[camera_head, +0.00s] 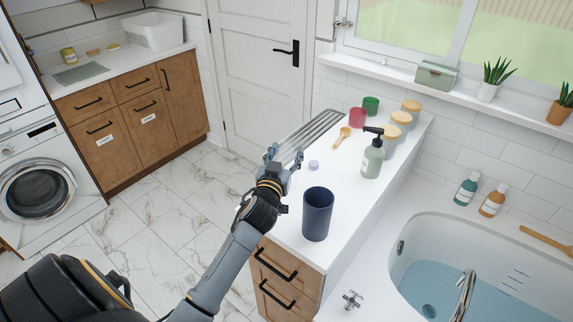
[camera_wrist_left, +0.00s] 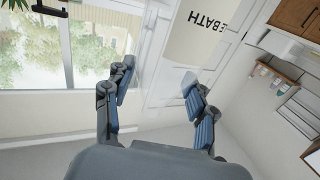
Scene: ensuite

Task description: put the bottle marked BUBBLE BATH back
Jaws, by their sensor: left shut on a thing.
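My left gripper (camera_head: 283,165) is over the near-left edge of the white counter. In the left wrist view it (camera_wrist_left: 158,88) is shut on a clear, see-through bottle (camera_wrist_left: 198,32) with a cream label. The label reads "E BATH" upside down, and its start is cut off. The bottle's outline is faint between the fingers, and I cannot make out its body in the head view. A small lilac round thing (camera_head: 313,165) shows just right of the fingers; I cannot tell whether it belongs to the bottle. My right gripper is not in view.
On the counter (camera_head: 283,228) stand a dark blue cup (camera_head: 317,214), a green pump bottle (camera_head: 373,155), several lidded jars, red and green cups, and a ribbed grey rack (camera_head: 312,132). Teal (camera_head: 466,188) and orange (camera_head: 493,200) bottles stand on the bathtub ledge.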

